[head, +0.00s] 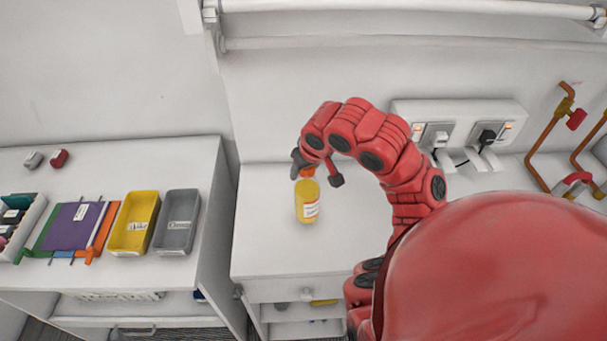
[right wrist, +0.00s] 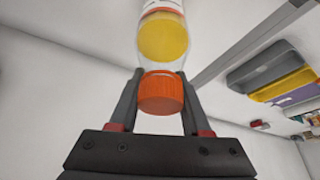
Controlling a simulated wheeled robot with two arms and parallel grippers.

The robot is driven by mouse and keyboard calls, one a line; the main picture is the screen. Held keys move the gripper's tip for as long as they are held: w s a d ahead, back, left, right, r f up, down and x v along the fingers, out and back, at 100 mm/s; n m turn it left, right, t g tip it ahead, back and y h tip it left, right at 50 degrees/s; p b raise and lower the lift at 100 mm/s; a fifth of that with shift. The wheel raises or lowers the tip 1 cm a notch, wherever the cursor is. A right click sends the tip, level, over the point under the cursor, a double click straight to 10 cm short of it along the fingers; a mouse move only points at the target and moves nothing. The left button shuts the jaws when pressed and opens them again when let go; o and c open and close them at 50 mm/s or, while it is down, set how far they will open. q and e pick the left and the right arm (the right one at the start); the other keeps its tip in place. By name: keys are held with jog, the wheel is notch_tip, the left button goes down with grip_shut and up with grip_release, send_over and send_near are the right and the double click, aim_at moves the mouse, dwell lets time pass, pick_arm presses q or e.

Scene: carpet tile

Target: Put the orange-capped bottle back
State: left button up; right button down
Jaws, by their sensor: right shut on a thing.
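The orange-capped bottle (head: 307,203) has a yellow body and a white label. It is upright over the white counter in the middle of the head view; I cannot tell whether its base touches the surface. My right gripper (head: 304,166) is shut on its top end, by the orange cap. In the right wrist view the gripper (right wrist: 161,85) has one finger on each side of the orange cap (right wrist: 160,93) and neck, and the yellow contents (right wrist: 163,38) show beyond. My left gripper is not in view.
A gap separates this cabinet from the counter (head: 265,240). Sockets (head: 460,125) and copper pipes (head: 545,150) are at the right wall. Counter room around the bottle is clear.

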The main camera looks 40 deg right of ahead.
jog(key=shift+f, duration=1.05)
jog(key=shift+f, duration=0.2)
jog(key=shift+c, duration=1.8)
grip_release()
